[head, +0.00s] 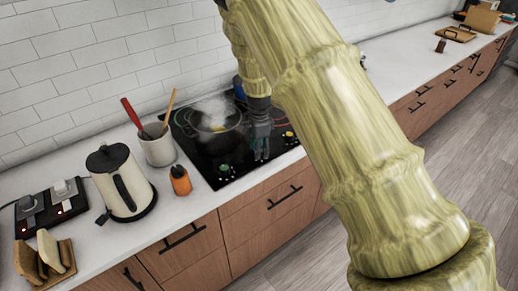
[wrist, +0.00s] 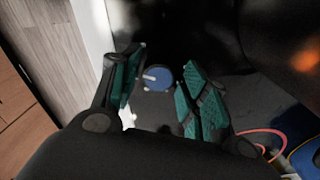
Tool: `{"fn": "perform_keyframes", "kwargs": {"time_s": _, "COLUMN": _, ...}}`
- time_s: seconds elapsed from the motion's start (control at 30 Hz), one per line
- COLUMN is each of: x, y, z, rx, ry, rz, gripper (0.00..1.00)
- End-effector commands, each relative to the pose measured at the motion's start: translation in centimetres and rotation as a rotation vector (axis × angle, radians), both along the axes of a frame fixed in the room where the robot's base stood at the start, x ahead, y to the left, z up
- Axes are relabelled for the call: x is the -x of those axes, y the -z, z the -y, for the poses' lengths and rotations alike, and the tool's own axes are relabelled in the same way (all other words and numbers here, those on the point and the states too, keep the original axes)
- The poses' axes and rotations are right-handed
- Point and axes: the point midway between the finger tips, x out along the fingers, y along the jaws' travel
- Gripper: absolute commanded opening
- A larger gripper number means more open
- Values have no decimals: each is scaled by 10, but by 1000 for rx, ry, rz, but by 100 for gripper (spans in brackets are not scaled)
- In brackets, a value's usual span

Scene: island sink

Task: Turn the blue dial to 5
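The blue dial (wrist: 160,77) shows in the wrist view as a round blue disc with a pale pointer mark toward its left side. It lies between the two green-padded fingers of my gripper (wrist: 163,68), which are spread apart with a gap around the dial. I cannot tell whether either finger touches it, and no numbers are readable. In the head view my gripper (head: 261,140) points down over the front edge of the black cooktop (head: 205,152). The blue dial cannot be made out there and appears hidden by my gripper.
A green knob (head: 225,169) and a yellow knob (head: 290,134) sit on either side of my gripper. A steaming pan (head: 216,125) is behind it. Counter at the right is mostly clear.

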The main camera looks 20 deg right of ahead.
Motion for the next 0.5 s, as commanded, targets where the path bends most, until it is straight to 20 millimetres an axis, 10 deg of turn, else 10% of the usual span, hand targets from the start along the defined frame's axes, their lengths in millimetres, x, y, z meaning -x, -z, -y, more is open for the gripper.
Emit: {"fn": "perform_keyframes", "kwargs": {"time_s": 0.5, "x": 0, "y": -15, "z": 0, "rx": -1, "ry": 0, "rz": -1, "gripper": 52}}
